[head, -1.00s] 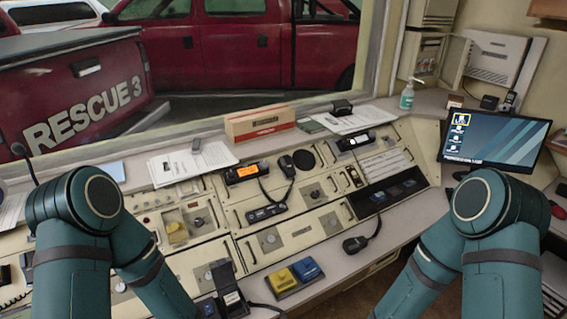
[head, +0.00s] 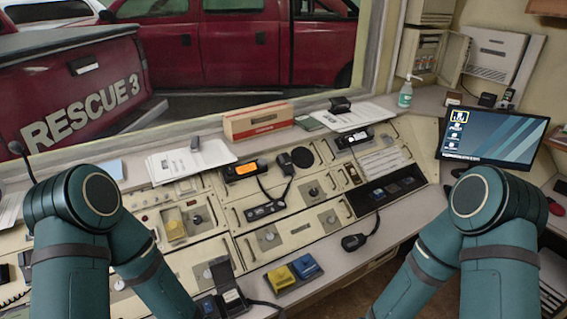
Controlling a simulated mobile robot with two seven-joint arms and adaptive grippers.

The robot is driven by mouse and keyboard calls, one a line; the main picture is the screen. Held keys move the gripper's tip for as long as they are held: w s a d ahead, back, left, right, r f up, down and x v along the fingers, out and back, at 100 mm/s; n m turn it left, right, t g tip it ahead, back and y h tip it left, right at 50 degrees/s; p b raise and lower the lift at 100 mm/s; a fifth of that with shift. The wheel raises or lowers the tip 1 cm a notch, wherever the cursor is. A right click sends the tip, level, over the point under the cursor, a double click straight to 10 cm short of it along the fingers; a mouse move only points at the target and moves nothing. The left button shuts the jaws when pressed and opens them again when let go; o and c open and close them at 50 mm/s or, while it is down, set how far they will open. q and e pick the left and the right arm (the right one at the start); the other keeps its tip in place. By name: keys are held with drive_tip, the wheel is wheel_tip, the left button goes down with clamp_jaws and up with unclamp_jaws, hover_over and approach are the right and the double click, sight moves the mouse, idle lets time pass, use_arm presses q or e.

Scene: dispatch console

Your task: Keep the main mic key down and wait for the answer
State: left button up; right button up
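A small desk unit at the console's front edge has a yellow key (head: 281,278) and a blue key (head: 306,266) side by side. Nothing in view touches them. A dark unit (head: 225,290) with a raised lid stands left of it. A yellow block or key (head: 175,230) sits on a console panel further left. I cannot tell which is the main mic key. A gooseneck mic (head: 22,157) rises at the far left.
The sloped console (head: 300,230) carries radios with orange displays (head: 243,171) and corded hand mics (head: 354,242). A cardboard box (head: 258,121), papers (head: 190,160) and a sanitizer bottle (head: 405,93) stand along the back ledge. A monitor (head: 492,137) is on the right.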

idle(0.3)
use_arm(q)
clamp_jaws()
idle(1.2)
